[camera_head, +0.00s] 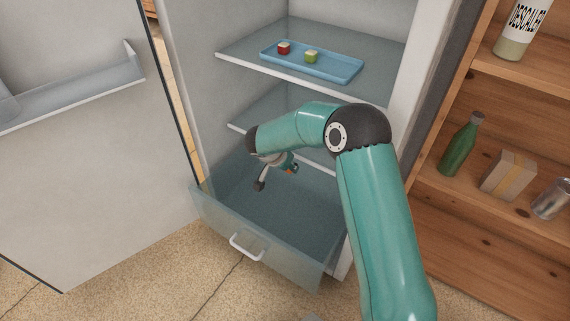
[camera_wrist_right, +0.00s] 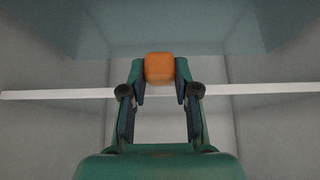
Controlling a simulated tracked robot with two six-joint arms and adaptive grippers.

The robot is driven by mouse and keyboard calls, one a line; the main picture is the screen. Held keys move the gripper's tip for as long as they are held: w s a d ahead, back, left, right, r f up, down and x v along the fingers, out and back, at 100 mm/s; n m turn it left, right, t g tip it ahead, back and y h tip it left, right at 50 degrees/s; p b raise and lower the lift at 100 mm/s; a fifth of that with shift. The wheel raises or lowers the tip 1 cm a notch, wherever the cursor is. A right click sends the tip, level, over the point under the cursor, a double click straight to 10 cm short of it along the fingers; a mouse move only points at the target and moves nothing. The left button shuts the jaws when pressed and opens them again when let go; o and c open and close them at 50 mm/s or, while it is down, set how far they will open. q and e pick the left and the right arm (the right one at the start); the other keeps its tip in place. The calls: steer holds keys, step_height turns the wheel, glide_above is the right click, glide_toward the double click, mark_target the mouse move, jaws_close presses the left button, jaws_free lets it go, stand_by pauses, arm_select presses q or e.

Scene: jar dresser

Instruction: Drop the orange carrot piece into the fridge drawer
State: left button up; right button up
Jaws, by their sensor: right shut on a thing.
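The orange carrot piece (camera_wrist_right: 159,67) is a small rounded cube, seen between the fingertips of my right gripper (camera_wrist_right: 160,72) in the right wrist view. The right gripper is shut on it. My left gripper is not in view.
A blue tray (camera_head: 335,69) with a red cube (camera_head: 284,48) and a green cube (camera_head: 311,57) sits on the upper shelf (camera_head: 235,58). The fridge door (camera_head: 100,170) stands open at left. A wooden shelf unit (camera_head: 440,220) at right holds a green bottle (camera_head: 462,143), box (camera_head: 508,174) and can (camera_head: 550,198).

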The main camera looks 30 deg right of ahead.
steer(key=shift+f, duration=1.25)
steer(key=o, duration=1)
steer(key=shift+c, duration=0.2)
steer(key=shift+r, duration=0.1)
steer(key=v, duration=1.1)
steer(key=shift+s+r, duration=0.15)
steer(key=shift+r, duration=0.2)
